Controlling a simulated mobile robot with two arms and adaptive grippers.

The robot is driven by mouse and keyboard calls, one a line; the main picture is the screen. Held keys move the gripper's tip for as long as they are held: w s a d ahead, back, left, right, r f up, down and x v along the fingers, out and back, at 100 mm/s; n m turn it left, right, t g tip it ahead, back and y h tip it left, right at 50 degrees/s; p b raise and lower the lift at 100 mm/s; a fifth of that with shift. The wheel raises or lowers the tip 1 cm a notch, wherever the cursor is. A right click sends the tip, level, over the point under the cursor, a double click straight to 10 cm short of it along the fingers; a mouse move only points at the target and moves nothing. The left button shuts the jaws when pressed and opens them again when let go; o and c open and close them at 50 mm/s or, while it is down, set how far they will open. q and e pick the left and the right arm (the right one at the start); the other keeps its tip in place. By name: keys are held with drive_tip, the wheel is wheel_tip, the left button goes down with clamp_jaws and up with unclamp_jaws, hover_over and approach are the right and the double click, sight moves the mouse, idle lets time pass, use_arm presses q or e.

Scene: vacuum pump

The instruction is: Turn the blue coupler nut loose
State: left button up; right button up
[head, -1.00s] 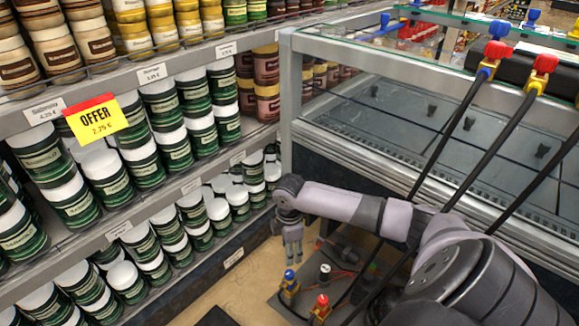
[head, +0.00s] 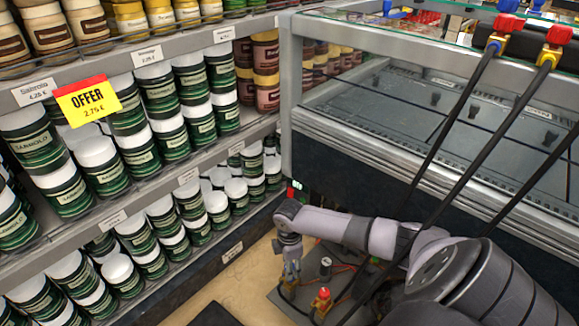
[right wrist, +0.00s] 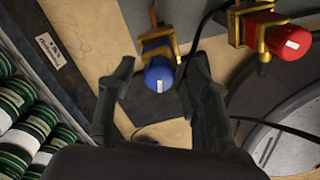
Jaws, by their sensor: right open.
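The blue coupler nut (right wrist: 159,74) sits on a brass-coloured fitting (right wrist: 156,44) in the right wrist view. My right gripper (right wrist: 163,70) is open, with one finger on each side of the nut. Whether either finger touches it cannot be told. In the head view my right gripper (head: 291,276) points down over the pump's dark base, and the blue nut is hidden behind its fingers. My left gripper is not in view.
A red nut on a brass fitting (right wrist: 291,42) stands right of the blue one; it also shows in the head view (head: 323,295). Black hoses (head: 440,145) cross in front. Jar shelves (head: 190,180) stand left, a glass-topped cabinet (head: 400,100) behind.

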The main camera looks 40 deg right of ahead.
drive_tip(key=shift+c, duration=0.2)
clamp_jaws()
idle(0.5)
